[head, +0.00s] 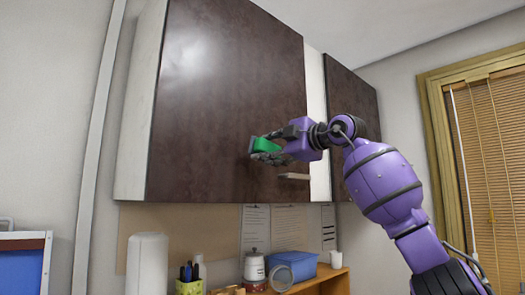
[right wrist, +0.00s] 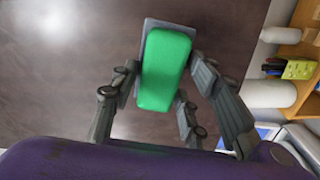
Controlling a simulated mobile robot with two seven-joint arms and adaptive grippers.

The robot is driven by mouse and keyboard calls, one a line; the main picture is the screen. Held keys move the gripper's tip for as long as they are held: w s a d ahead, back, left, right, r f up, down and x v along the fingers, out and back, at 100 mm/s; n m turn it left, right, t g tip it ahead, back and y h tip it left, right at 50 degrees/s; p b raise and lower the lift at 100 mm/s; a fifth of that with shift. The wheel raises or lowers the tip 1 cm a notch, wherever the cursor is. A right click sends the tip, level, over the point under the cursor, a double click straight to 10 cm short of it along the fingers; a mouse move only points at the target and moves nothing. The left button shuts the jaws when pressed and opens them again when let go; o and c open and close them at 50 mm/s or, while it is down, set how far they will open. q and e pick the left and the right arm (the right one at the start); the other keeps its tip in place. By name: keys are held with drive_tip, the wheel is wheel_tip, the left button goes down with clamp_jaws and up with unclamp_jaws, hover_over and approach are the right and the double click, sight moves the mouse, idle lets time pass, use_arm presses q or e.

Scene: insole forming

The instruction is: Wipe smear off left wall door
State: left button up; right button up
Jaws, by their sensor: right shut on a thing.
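The left wall door (head: 215,95) is a dark brown cabinet front, closed, with a pale handle (head: 294,176) at its lower right. My right gripper (head: 266,150) is in front of the door's lower right part, above and left of the handle. It is shut on a green block-like wiper with a grey base (right wrist: 165,68). The wiper is at or very close to the door face; I cannot tell if it touches. The door also fills much of the right wrist view (right wrist: 60,60). I see a bright glare on it but cannot make out a distinct smear. My left gripper is not in view.
A second dark door (head: 352,100) is to the right. Below are a shelf (head: 325,279), a blue bin (head: 291,266), a white canister (head: 254,268), a paper roll (head: 147,265) and a pen holder (head: 189,286). A window with blinds (head: 490,150) is at the far right.

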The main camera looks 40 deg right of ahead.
drive_tip(key=shift+s, duration=0.6)
drive_tip(key=shift+s+d, duration=0.15)
drive_tip(key=shift+s, duration=1.4)
drive_tip(key=shift+w, duration=0.15)
